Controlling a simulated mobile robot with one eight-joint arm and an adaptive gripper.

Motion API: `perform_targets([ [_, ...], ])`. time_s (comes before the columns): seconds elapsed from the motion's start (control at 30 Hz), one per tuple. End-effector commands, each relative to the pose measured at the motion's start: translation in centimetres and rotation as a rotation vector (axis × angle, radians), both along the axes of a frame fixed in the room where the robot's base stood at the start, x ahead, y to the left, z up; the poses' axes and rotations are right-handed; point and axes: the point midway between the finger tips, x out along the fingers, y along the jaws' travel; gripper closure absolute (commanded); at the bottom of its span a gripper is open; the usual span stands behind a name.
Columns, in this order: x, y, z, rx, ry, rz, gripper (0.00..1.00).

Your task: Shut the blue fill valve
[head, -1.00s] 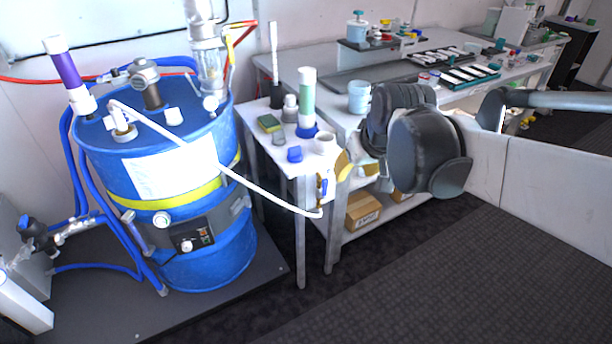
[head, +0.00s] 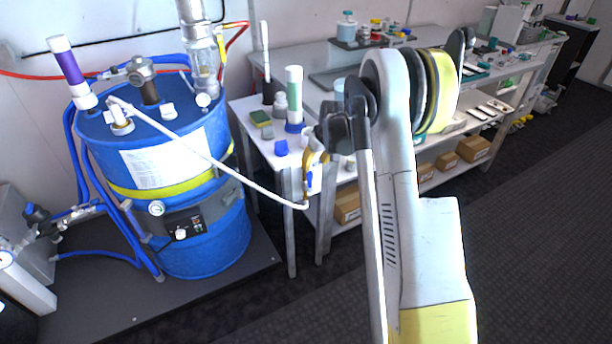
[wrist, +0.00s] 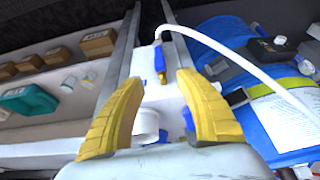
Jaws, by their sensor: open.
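The blue fill valve, with its blue handle (wrist: 159,62), shows in the wrist view just beyond my fingertips, at the end of a white hose (wrist: 240,58). In the head view the blue handle (head: 309,180) is a small patch by the front of the small white table, close to the hose's lower end. My gripper (wrist: 160,78) is open. Its two yellow fingers stand apart, with the handle ahead and roughly centred between them; I see no contact. In the head view my gripper (head: 316,160) is partly hidden by my own wrist.
A blue drum (head: 218,245) with a yellow band stands at left on a dark platform. The small white table (head: 262,148) holds a green-and-white tube (head: 294,95), a sponge and blue pieces. A long bench with cardboard boxes (head: 472,149) below lies behind my arm. Dark floor is clear at right.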

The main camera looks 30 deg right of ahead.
Motion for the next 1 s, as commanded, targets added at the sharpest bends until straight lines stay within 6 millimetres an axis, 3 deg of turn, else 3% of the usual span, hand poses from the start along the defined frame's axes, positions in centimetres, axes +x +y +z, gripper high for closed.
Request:
perform_targets([
  [0.2, 1.7, 0.1, -4.6, 0.000, 0.000, 0.000, 0.59],
  [0.4, 3.0, 0.2, -7.3, 0.000, -0.001, 0.000, 0.59],
  [0.83, 3.4, 0.2, -8.2, 0.000, -0.001, 0.000, 0.59],
  [0.87, 3.4, 0.2, -8.2, 0.000, -0.001, 0.000, 0.63],
  [1.0, 3.4, 0.2, -8.2, 0.000, -0.001, -0.001, 1.00],
])
